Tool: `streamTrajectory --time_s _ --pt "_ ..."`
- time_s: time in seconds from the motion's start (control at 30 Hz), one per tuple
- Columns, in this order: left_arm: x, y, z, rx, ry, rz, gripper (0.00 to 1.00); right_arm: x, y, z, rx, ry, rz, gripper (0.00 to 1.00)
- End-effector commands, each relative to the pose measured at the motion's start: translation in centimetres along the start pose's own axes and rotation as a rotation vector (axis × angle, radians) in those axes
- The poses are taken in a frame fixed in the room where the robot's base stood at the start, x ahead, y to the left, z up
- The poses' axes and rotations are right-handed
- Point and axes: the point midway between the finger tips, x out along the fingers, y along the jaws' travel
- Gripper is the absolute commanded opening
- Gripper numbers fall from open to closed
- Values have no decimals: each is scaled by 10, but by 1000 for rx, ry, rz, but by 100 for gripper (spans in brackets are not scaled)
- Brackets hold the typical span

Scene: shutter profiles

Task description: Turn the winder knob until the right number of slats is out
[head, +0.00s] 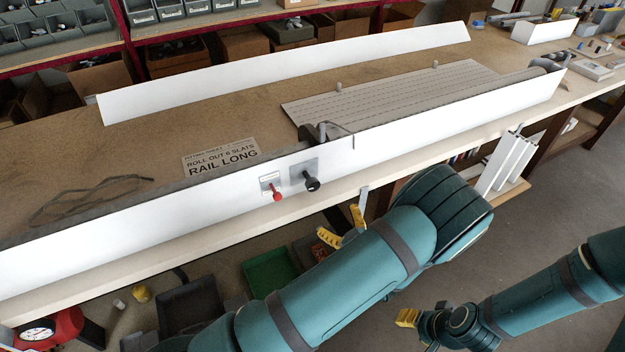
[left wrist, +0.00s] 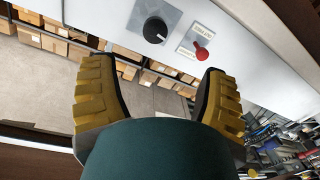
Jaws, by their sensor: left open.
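The black winder knob (head: 312,183) sits on a grey plate on the front of the long white box. It also shows in the left wrist view (left wrist: 155,30), with a white pointer mark. A red lever (head: 276,194) is beside it and shows in the left wrist view (left wrist: 201,53). The grey slatted curtain (head: 400,97) lies flat on the bench behind the box. My left gripper (head: 343,228) is open and empty, below and in front of the knob, apart from it. My right gripper (head: 407,317) is low at the right, partly seen; its opening is unclear.
A long white rail (head: 290,72) stands behind the curtain. A dark cord (head: 88,200) lies at left. Bins (head: 270,270) sit under the bench. White profiles (head: 508,162) lean at the bench's front edge.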

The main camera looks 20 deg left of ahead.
Motion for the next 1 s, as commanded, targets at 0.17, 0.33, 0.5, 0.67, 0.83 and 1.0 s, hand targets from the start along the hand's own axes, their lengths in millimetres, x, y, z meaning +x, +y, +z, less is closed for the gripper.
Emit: streamTrajectory --time_s 0.17,0.33,0.5,0.67,0.83,1.0 --pt "9 6 -3 28 16 24 74 0 0 0 1 1 0 47" --pt "36 6 -3 26 16 20 74 0 0 0 0 0 0 47" --pt "70 6 -4 24 15 19 74 -1 0 0 0 0 0 47" --pt "100 7 -4 24 13 18 74 0 0 0 0 0 0 47" --pt "124 7 -4 23 13 19 74 0 0 0 0 0 0 47" --pt "135 8 -4 25 12 20 74 0 0 0 0 0 0 47"
